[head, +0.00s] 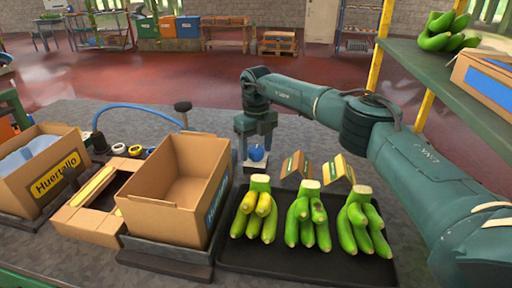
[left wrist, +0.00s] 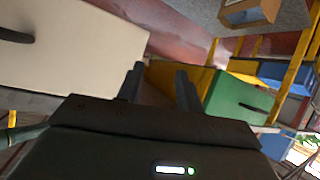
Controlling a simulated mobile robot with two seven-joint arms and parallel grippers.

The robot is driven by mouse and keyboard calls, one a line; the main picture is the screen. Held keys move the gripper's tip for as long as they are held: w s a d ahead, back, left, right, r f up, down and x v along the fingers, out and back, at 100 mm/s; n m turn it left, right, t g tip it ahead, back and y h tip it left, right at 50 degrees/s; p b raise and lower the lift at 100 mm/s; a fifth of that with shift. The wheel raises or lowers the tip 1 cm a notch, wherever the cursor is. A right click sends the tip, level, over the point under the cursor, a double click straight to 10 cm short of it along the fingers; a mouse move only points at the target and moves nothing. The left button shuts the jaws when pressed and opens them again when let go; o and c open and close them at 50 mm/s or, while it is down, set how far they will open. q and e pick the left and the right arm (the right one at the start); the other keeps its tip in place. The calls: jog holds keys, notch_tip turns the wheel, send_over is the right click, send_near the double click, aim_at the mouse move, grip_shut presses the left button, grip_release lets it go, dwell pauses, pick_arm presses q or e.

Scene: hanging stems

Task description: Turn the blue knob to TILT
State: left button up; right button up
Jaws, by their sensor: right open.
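The blue knob (head: 257,154) sits on a small pale base on the grey table, behind the black tray. My right gripper (head: 255,145) points down over it, open, with one finger on each side of the knob; I cannot tell whether they touch it. No TILT mark or knob pointer is readable at this size. My left gripper (left wrist: 158,85) shows in the left wrist view, with its two dark fingers apart and nothing between them.
A black tray (head: 300,262) with several banana bunches lies in front of the knob. Two small cards (head: 296,164) stand right of it. An empty cardboard box (head: 165,205) and a Huertallo box (head: 45,170) stand left. A shelf (head: 430,70) rises at right.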

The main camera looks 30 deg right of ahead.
jog(key=shift+f, duration=0.1)
jog(key=shift+c, duration=0.4)
jog(key=c, duration=0.9)
